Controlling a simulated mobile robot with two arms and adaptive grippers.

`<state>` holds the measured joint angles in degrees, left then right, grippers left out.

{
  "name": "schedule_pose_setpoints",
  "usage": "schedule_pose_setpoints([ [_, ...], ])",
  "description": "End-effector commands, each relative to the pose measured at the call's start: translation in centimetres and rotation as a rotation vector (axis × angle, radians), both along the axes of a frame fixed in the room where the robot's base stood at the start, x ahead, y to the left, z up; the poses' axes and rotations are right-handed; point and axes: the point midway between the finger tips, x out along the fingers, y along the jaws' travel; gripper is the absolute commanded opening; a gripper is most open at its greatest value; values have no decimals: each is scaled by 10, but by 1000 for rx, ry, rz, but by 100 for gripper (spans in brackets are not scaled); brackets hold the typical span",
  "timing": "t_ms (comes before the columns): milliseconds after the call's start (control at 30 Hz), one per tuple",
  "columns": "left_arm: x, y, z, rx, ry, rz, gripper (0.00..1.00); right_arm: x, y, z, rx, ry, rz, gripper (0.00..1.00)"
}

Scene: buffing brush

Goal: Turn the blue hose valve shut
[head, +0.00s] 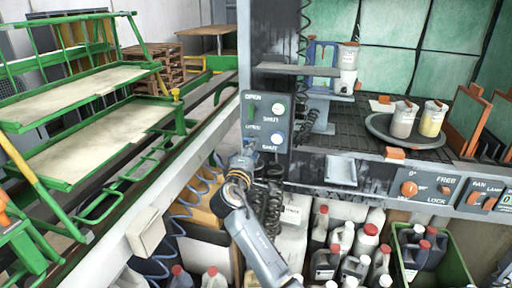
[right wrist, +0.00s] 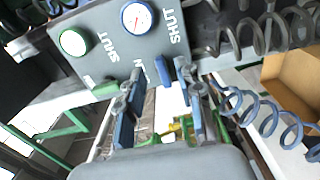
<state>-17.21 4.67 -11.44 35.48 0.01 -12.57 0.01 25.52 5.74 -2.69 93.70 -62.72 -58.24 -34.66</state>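The blue hose valve has a small blue handle (right wrist: 162,70) on a grey panel (head: 264,122), beside lettering partly hidden by a finger. A blue-ringed gauge (right wrist: 137,17) and the word SHUT are above it in the right wrist view. My right gripper (right wrist: 160,112) is open, its fingers spread below the panel. The blue handle shows just beyond the gap between the fingertips, nearer the right finger; I cannot tell whether they touch. In the head view the right gripper (head: 246,157) is at the panel's lower left edge. My left gripper is out of view.
A green-ringed gauge (right wrist: 73,42) and a green handle (right wrist: 105,89) sit beside the blue ones, close to the left finger. Coiled blue hoses (right wrist: 268,118) hang at the right. Several bottles (head: 368,240) stand below the counter. A round tray (head: 377,128) holds two containers.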

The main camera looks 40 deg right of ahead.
Motion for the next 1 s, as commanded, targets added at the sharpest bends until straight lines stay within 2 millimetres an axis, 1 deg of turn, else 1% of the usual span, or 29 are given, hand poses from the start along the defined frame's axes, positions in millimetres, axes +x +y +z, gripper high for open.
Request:
schedule_pose_setpoints([
  [33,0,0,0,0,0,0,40,-7,10,-1,1,0,4,36],
  [200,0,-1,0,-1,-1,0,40,-31,37,-1,3,1,3,36],
  [400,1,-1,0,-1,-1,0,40,-48,57,-1,2,1,1,36],
  [567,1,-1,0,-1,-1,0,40,-53,62,0,1,1,0,36],
  [1000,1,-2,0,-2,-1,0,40,-52,62,0,0,0,0,36],
])
